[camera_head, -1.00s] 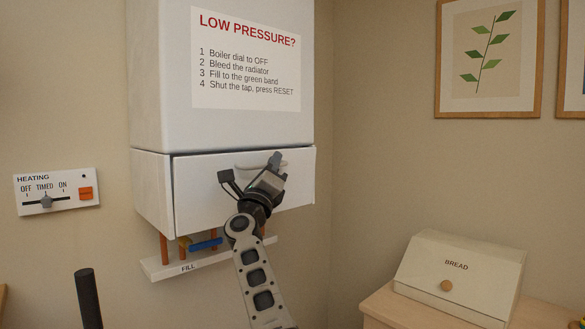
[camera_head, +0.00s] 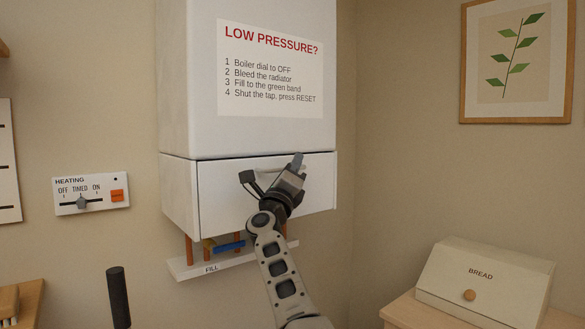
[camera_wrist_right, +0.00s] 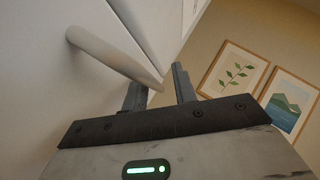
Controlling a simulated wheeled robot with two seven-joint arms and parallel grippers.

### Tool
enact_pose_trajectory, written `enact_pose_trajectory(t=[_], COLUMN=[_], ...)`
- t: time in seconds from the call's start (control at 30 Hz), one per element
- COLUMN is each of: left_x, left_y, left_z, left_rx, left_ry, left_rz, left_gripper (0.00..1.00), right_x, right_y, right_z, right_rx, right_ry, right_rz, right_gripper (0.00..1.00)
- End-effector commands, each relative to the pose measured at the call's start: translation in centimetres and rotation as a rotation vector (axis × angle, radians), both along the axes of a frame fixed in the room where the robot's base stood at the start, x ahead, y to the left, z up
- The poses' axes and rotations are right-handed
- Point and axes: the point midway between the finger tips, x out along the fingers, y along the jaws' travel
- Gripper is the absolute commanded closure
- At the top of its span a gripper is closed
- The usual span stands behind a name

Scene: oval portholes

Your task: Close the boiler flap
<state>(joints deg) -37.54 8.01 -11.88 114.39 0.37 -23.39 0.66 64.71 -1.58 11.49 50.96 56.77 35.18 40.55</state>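The boiler flap (camera_head: 225,198) is the white front panel low on the white boiler (camera_head: 185,80). It looks upright and nearly flush, with a thin dark line along its top edge; I cannot tell if it is fully shut. Its pale bar handle (camera_head: 262,169) is partly hidden by my right gripper (camera_head: 272,170), which is in front of the flap with fingers apart. In the right wrist view the handle (camera_wrist_right: 110,58) sticks across towards the open fingers (camera_wrist_right: 160,90), with its near end close to the gap between them. I cannot tell if they touch. My left gripper is out of view.
Below the boiler are copper pipes, a blue tap lever (camera_head: 229,246) and a ledge marked FILL (camera_head: 185,271). A heating control (camera_head: 91,195) is on the wall to the left. A dark upright rod (camera_head: 118,297) stands lower left. A bread box (camera_head: 480,285) sits lower right.

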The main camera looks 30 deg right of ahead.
Motion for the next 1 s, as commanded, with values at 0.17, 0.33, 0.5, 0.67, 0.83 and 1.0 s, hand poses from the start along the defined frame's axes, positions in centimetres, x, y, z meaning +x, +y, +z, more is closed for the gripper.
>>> enact_pose_trajectory(t=[0.17, 0.33, 0.5, 0.67, 0.83, 1.0], left_x=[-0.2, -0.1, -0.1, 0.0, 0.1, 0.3], left_y=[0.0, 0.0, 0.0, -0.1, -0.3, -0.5], left_z=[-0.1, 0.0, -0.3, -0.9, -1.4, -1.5], left_rx=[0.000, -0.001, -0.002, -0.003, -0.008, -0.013], left_ry=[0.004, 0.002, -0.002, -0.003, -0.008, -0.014], left_rz=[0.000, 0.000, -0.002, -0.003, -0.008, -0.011], left_gripper=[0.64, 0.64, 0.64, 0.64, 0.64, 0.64], right_x=[0.2, 0.2, -0.5, -2.5, -5.1, -7.3], right_y=[0.2, 0.3, 1.4, 3.3, 5.8, 8.1], right_z=[-0.3, -0.4, -1.4, -3.1, -5.2, -7.0], right_rx=[0.001, 0.000, 0.002, 0.004, 0.004, 0.003], right_ry=[0.007, 0.008, 0.008, 0.004, 0.002, 0.000], right_rz=[0.008, 0.011, 0.015, 0.012, 0.008, 0.005], right_gripper=[0.69, 0.69, 0.69, 0.69, 0.69, 0.69])
